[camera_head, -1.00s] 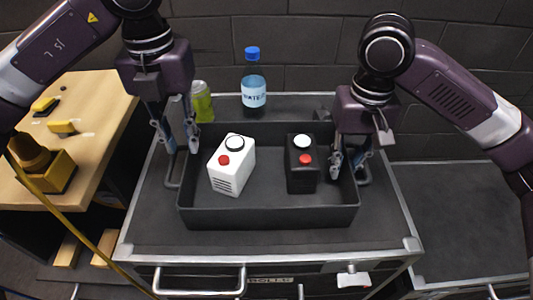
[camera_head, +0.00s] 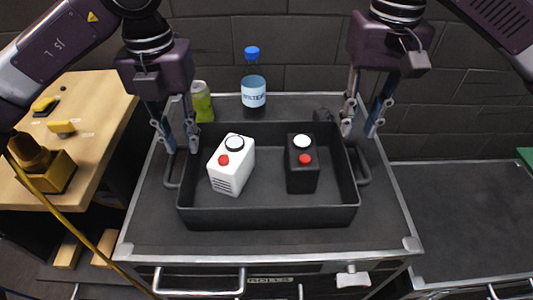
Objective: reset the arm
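My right gripper (camera_head: 358,132) is open and empty, above the right back corner of the grey tray (camera_head: 270,217). My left gripper (camera_head: 181,148) is open and empty over the tray's left edge, left of the white box. The white box (camera_head: 230,170) stands in the tray's left half, with a white round button and a red button on top. The black box (camera_head: 301,178) stands in the right half, also with a white and a red button. Neither gripper touches a box.
The tray sits on a grey cart (camera_head: 380,232). A wooden table (camera_head: 95,95) with yellow items is at left. A brick wall (camera_head: 300,40) is behind.

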